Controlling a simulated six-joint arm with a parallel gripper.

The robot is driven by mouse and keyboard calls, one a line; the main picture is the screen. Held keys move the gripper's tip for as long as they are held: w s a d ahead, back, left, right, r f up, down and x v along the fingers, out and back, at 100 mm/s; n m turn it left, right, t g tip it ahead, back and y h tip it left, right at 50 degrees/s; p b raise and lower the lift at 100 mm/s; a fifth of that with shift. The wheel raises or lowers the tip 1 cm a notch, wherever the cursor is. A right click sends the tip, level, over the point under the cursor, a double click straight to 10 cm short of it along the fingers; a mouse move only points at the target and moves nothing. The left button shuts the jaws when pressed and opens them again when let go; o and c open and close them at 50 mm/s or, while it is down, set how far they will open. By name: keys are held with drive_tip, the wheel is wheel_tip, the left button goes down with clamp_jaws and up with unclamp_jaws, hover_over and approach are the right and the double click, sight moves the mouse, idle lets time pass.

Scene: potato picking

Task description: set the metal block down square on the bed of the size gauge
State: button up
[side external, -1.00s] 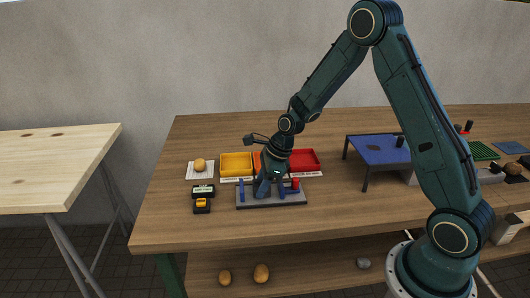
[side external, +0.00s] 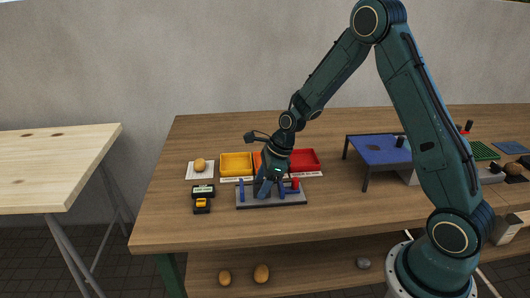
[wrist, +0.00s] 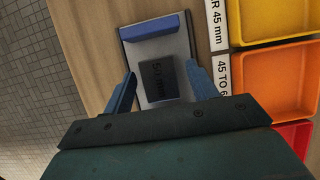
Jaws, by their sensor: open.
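The metal block (wrist: 158,82) is dark grey with a printed marking on top. In the wrist view it sits on the light grey bed of the size gauge (wrist: 181,53), its edges roughly parallel to the bed's sides. The gauge (side external: 246,204) also shows in the side view, with blue uprights and a red part at its right. My gripper (wrist: 160,72) is open, its two blue fingers on either side of the block with visible gaps. In the side view my gripper (side external: 266,190) is low over the gauge, and the block cannot be made out there.
Yellow (side external: 236,163) and red (side external: 304,160) trays stand behind the gauge, with an orange one (wrist: 278,80) between them. A potato (side external: 199,164) lies on a white sheet at left. Two small dark devices (side external: 203,192) are left of the gauge. A blue stand (side external: 378,149) is at right.

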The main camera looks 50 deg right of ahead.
drive_tip(key=v, duration=1.1)
drive_tip(key=shift+r, duration=0.2)
drive_tip(key=s+a+r+n+t+h, duration=0.15)
drive_tip(key=s+a+r+n, duration=0.35)
drive_tip(key=s+r+n, duration=0.8)
drive_tip(key=s+a+n+h, duration=0.1)
drive_tip(key=s+n, duration=1.1)
drive_tip(key=n, duration=0.2)
drive_tip(key=shift+a+r+t+h, duration=0.3)
drive_tip(key=shift+a+t+h, duration=0.05)
drive_tip(key=shift+t, duration=0.1)
